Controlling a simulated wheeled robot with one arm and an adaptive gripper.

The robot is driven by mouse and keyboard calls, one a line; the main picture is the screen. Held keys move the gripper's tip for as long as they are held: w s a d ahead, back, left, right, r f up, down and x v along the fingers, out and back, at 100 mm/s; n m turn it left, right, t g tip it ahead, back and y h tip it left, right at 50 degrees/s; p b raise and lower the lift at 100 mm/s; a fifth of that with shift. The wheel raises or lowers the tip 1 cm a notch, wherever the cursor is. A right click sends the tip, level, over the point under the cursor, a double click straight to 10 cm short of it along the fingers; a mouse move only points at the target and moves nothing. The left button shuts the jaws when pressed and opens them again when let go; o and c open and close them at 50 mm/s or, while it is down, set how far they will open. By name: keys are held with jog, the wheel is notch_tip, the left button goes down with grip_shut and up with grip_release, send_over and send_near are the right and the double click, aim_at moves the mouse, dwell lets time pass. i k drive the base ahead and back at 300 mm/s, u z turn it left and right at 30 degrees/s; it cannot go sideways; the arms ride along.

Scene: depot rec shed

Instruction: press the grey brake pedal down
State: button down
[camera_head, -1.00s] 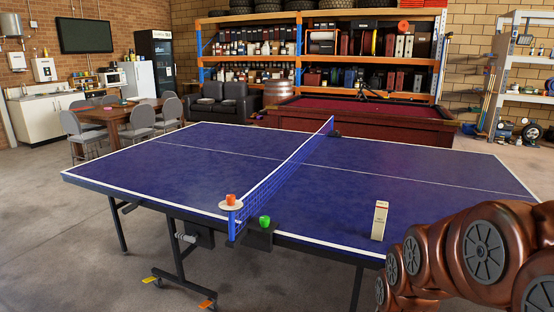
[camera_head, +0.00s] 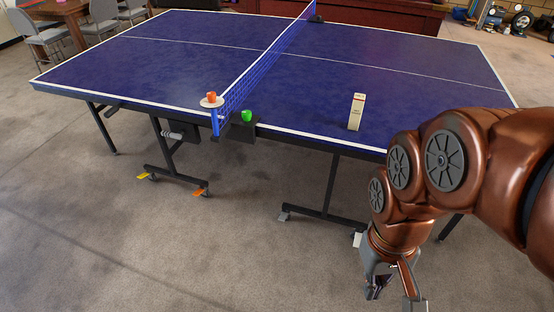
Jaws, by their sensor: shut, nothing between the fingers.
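The grey brake pedal (camera_head: 284,215) is a small flat tab low on a caster at the foot of the table tennis table's right leg frame. It looks raised, but its exact angle is too small to tell. A white pedal (camera_head: 357,239) is on the same frame, close to my arm in the picture. A yellow pedal (camera_head: 158,178) and an orange pedal (camera_head: 200,191) are on the left leg frame. My gripper (camera_head: 390,291) is shut and empty, pointing down at the lower right, to the right of the grey pedal and apart from it.
The blue table (camera_head: 190,72) spans the view above the pedals, its front edge overhanging them. The concrete floor (camera_head: 230,265) in front is clear.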

aim_at(282, 217)
jog(key=k, duration=0.65)
jog(key=u, duration=0.7)
jog(key=i, duration=1.4)
jog(key=z, duration=0.1)
